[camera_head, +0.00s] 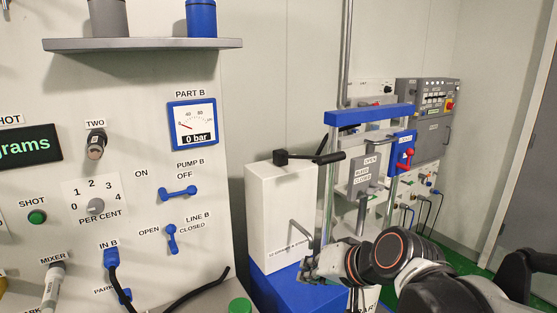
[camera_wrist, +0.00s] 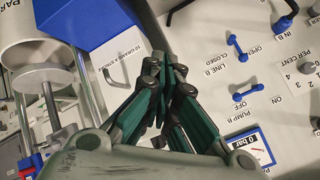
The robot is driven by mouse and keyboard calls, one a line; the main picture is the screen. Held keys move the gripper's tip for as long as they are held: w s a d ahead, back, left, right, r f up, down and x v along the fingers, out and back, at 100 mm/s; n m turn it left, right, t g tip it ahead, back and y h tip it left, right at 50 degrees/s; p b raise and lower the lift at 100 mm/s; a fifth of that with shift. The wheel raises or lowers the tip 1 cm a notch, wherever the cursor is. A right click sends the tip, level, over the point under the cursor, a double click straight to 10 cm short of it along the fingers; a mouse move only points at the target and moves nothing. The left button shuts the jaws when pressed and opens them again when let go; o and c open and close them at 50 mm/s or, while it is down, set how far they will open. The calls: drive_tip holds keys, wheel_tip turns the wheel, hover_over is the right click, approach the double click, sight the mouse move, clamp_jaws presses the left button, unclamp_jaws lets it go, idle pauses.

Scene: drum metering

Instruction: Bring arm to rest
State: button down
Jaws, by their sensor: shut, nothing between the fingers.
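My arm reaches in from the lower right of the head view, its dark wrist joint with an orange ring in front of the blue base of the drum stand. My gripper (camera_head: 311,270) is at the arm's far end, low beside the white cabinet (camera_head: 281,212). In the wrist view my gripper (camera_wrist: 168,66) shows its green-padded fingers drawn together with nothing between them. The cabinet's labelled face (camera_wrist: 128,62) shows behind the fingers there. I cannot tell how far the fingertips are from it.
A panel at left carries the PART B gauge (camera_head: 192,125) at 0 bar, the blue PUMP B lever (camera_head: 178,193) and the blue LINE B lever (camera_head: 172,239). A blue-topped metal frame (camera_head: 368,115) rises behind my arm. A grey control box (camera_head: 428,110) stands farther back.

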drive_tip(key=s+d+f+n+g+h, duration=0.1)
drive_tip(key=s+d+f+h, duration=0.2)
drive_tip(key=s+d, duration=0.9)
drive_tip(key=d+h, duration=0.1)
drive_tip(key=h, duration=0.1)
drive_tip(key=shift+s+d+n+h, duration=0.3)
drive_tip(key=shift+s+d+h, duration=0.05)
drive_tip(key=shift+h, duration=0.05)
